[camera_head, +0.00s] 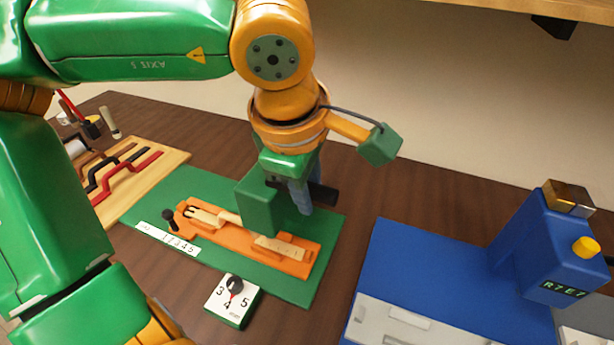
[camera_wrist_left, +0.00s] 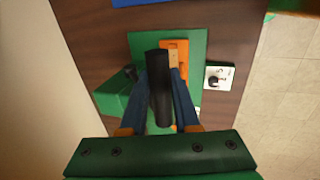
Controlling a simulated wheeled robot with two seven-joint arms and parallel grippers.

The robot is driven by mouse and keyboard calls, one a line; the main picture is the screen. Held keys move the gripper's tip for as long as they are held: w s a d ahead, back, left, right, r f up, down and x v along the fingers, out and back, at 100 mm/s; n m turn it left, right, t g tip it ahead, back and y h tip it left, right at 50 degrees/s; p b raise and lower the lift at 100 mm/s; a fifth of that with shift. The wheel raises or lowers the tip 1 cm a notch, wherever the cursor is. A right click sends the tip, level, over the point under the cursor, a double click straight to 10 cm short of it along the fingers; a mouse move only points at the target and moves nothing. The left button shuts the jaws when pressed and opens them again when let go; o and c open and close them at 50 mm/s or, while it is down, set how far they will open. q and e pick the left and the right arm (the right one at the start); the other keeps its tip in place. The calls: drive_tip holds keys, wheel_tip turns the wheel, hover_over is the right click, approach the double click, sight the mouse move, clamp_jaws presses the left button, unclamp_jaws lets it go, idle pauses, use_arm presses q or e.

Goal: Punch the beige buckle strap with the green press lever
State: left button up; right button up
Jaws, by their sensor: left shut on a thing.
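The beige buckle strap (camera_head: 280,246) lies in an orange holder (camera_head: 240,240) on a green mat (camera_head: 190,182). Its buckle end is at the left; the green press block (camera_head: 257,207) hides part of its middle. My left gripper (camera_head: 304,198) has its blue fingers around the black lever grip (camera_head: 323,194) beside the press, above the mat. In the left wrist view the grip (camera_wrist_left: 160,88) sits between the two fingers, and a piece of the strap (camera_wrist_left: 173,60) shows beyond it. The lever's link to the press is hidden. My right gripper is not in view.
A dial box (camera_head: 232,300) with numbers stands at the mat's front edge. A number strip (camera_head: 167,238) lies on the mat. A blue machine (camera_head: 550,250) with a display stands right. Bare table lies behind the mat.

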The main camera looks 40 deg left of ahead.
use_arm(q)
drive_tip(key=shift+s+f+b, duration=0.3)
drive_tip(key=shift+f+b, duration=0.05)
drive_tip(key=shift+f, duration=0.25)
drive_tip(key=shift+s+d, duration=0.1)
drive_tip(key=shift+s, duration=0.1)
